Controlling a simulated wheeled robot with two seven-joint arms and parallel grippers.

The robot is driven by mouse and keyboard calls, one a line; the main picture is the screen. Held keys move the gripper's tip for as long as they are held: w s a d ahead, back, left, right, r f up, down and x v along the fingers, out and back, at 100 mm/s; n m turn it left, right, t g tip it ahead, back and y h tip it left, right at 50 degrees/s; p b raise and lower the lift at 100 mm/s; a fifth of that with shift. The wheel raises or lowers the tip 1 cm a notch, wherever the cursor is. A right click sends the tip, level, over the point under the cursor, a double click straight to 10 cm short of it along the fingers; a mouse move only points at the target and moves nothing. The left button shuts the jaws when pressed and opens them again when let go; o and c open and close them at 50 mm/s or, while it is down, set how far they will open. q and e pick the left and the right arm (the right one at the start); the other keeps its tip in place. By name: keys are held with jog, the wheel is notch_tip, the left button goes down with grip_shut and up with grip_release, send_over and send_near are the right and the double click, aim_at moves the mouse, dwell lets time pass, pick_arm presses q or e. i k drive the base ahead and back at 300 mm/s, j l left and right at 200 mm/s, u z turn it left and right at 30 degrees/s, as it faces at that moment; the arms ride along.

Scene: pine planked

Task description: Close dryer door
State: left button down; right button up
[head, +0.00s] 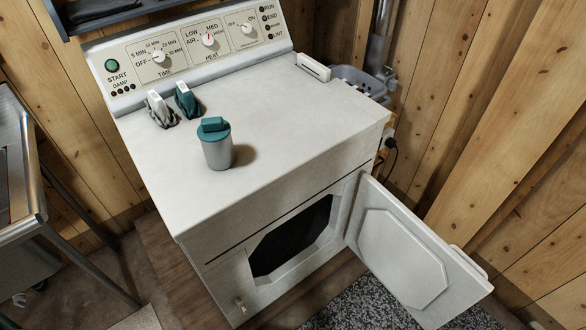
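The white dryer (275,110) stands in the middle of the head view, with its control panel at the back. Its door (408,252) is wide open, swung out to the right on the hinge side, with its octagonal inner panel showing. The dark octagonal opening (290,238) in the dryer's front is uncovered, and its inside is too dark to make out. A small latch (240,304) sits on the front, left of the opening. Neither of my grippers shows in this view.
A metal cart (25,190) is at the left. A wooden plank wall (510,120) rises at the right, near the door. A speckled grey rug (360,308) lies below the door.

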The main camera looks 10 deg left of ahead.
aim_at(436, 281)
jog(key=l+z, duration=0.4)
jog(key=l, duration=0.15)
jog(key=i+l+z, duration=0.15)
jog(key=l+z, duration=0.25)
jog(key=l, duration=0.15)
